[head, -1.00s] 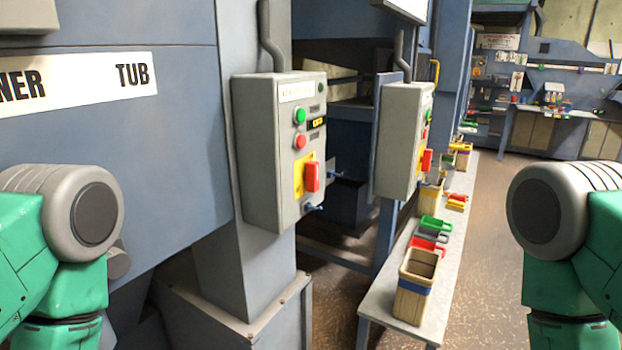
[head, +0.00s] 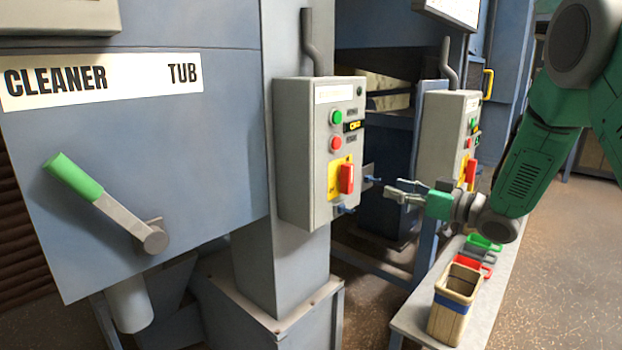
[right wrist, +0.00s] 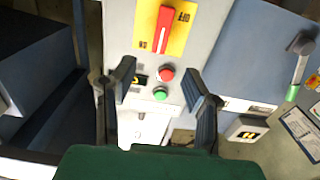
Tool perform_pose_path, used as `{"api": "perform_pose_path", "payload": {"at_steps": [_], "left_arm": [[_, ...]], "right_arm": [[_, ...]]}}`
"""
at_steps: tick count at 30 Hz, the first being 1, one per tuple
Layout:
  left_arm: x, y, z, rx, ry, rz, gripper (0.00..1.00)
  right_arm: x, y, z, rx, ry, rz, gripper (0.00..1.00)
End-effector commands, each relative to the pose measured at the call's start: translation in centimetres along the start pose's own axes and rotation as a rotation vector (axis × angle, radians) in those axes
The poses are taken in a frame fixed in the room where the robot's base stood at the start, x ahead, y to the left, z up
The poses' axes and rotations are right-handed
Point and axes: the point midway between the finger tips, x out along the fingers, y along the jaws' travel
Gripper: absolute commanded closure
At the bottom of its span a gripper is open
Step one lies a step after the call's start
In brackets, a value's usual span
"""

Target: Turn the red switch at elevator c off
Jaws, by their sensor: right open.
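A grey control box (head: 310,150) on a post faces right in the head view. It carries a red switch (head: 347,178) on a yellow plate, with a red button and a green button above it. The switch also shows in the right wrist view (right wrist: 164,30), upside down, its handle lengthwise along the box. My right gripper (head: 388,193) is open and empty, to the right of the box and apart from the switch. In the right wrist view its two fingers (right wrist: 161,86) stand spread over the box face. My left gripper is not in view. I cannot read which elevator this is.
A second control box (head: 445,135) with its own red switch (head: 470,172) stands behind to the right. A bench (head: 412,318) holds a wooden bin (head: 455,303) and trays. A green-handled lever (head: 75,176) juts from the panel at left.

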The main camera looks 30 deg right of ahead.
Motion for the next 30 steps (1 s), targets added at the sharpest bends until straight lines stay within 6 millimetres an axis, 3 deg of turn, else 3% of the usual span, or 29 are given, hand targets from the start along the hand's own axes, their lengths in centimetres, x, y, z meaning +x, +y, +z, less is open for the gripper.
{"api": "perform_pose_path", "payload": {"at_steps": [5,21,30], "left_arm": [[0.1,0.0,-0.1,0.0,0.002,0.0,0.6],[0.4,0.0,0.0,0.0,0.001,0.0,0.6],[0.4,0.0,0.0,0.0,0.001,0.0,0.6]], "right_arm": [[1.6,0.0,-0.1,-0.003,0.003,-0.007,0.59],[11.8,0.1,0.0,-0.001,0.003,-0.005,0.59],[13.5,0.1,-0.1,0.001,0.004,-0.003,0.59]]}}
